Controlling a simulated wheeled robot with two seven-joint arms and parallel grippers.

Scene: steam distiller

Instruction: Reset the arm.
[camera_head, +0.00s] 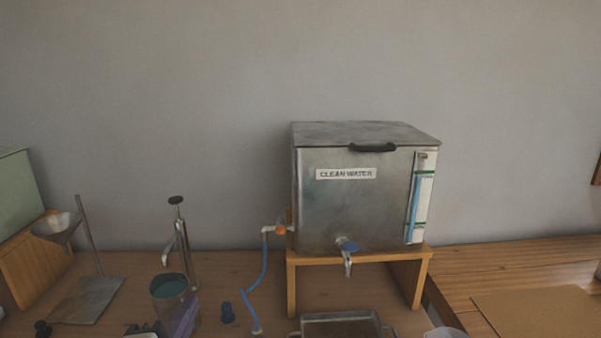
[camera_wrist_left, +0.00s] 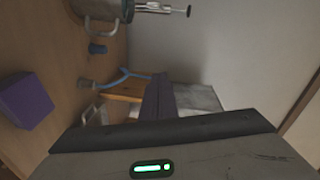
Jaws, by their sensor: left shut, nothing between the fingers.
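My left gripper (camera_head: 184,313) shows low at the left of the head view, in front of the metal jug. In the left wrist view its mauve fingers (camera_wrist_left: 158,97) are together with nothing between them. They point towards the tank and are clear of the table. My right gripper is in neither view. The steel clean-water tank (camera_head: 345,205) stands on a wooden stand (camera_head: 421,275) with its lid closed. The fingers partly hide it in the wrist view.
The metal jug (camera_head: 168,290), the blue stopper (camera_head: 227,313) and the blue hose (camera_head: 262,280) are close by. A purple block (camera_wrist_left: 25,100) shows in the wrist view. A funnel stand (camera_head: 88,298) is at left, a metal tray (camera_head: 342,318) at front. Space above the table is open.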

